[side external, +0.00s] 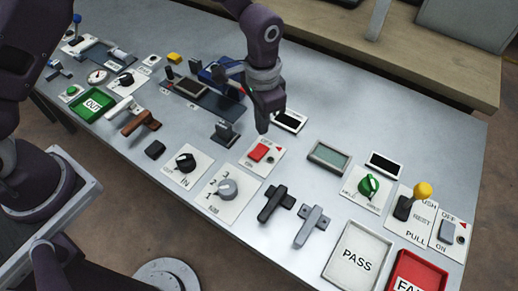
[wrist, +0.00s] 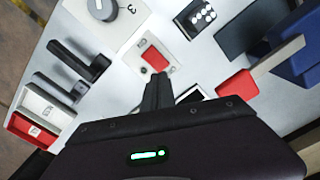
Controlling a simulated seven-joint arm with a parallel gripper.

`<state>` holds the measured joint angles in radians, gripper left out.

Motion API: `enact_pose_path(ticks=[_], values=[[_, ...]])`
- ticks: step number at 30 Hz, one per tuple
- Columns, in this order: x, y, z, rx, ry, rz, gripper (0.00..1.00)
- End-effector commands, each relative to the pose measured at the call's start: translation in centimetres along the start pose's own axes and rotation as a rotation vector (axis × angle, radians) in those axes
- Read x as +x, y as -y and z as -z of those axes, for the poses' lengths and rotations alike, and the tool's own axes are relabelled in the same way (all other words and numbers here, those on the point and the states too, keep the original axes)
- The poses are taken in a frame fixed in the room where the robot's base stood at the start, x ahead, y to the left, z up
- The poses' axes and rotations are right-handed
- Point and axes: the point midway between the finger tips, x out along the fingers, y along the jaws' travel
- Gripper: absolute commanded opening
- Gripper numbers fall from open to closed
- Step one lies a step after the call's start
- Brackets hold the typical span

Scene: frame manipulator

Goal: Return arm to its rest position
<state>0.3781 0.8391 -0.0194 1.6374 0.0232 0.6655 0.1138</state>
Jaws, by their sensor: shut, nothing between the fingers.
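My gripper (side external: 262,128) is shut and empty. It points down above the panel, just above and beside the red rocker switch (side external: 259,151) on its white plate. In the wrist view my shut fingers (wrist: 157,82) show in front of the red switch (wrist: 155,58). I cannot tell whether the fingertips touch anything. My arm comes in from the top of the side view.
The grey panel table (side external: 300,232) is crowded with knobs, levers and switches. A black lever (side external: 274,203) and a grey lever (side external: 311,225) stand near the front. A PASS tray (side external: 358,256) and a red FAIL tray (side external: 416,273) lie at right. A wooden bench (side external: 430,65) stands behind.

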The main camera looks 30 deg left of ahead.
Motion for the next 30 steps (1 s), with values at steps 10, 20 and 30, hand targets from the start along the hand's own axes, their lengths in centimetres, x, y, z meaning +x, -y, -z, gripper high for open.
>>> enact_pose_path(ticks=[10, 20, 30], values=[[-2.0, 0.6, -0.3, -0.018, -0.020, 0.004, 0.00], [-21.9, 4.9, -13.4, -0.277, -0.262, 0.062, 0.00], [-24.9, 2.4, -28.2, -0.499, -0.465, 0.124, 0.00]])
